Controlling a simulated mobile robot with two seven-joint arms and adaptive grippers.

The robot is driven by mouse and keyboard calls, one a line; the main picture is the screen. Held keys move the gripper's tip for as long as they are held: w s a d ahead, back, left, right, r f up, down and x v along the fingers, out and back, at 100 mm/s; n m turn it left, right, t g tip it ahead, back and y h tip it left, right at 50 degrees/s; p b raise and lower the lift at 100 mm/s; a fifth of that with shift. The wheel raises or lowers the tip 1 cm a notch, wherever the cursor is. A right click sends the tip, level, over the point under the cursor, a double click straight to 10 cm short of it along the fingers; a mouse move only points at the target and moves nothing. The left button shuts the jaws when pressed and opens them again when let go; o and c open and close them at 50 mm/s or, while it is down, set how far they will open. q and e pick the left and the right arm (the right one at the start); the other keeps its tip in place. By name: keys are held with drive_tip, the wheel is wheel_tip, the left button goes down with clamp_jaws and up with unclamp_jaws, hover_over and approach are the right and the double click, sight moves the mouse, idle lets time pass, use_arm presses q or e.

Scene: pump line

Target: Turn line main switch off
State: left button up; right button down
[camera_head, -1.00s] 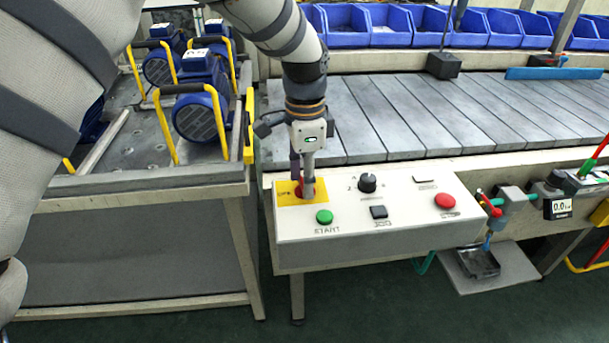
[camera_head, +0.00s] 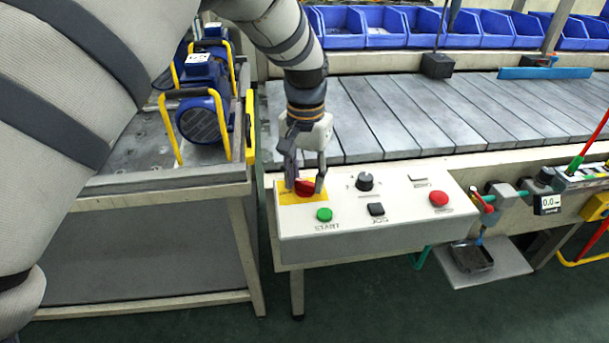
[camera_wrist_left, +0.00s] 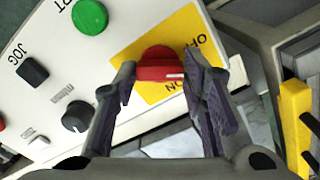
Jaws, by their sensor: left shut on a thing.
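The line main switch is a red rotary knob (camera_head: 305,188) on a yellow plate (camera_head: 323,183) at the left end of the control box (camera_head: 385,235). In the left wrist view the red knob (camera_wrist_left: 160,66) sits between the two fingers, with a white mark on its bar. The plate (camera_wrist_left: 203,22) there carries the letters OFF and ON. My left gripper (camera_head: 306,185) reaches down from above and is shut on the knob, one finger on each side. My right gripper is not in view.
The box also carries a green START button (camera_head: 324,214), a black JOG button (camera_head: 376,209), a black dial (camera_head: 365,181) and a red button (camera_head: 439,198). A slatted conveyor (camera_head: 400,110) lies behind. Blue pumps (camera_head: 200,115) stand on the left table.

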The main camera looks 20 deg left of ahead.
sight(305, 181)
use_arm(q)
drive_tip(key=n, duration=0.6)
drive_tip(key=shift+f, duration=0.1)
drive_tip(key=shift+n, duration=0.4)
idle(0.3)
drive_tip(key=o, duration=1.2)
drive_tip(key=shift+c, duration=0.2)
wheel_tip(305, 181, up, 12)
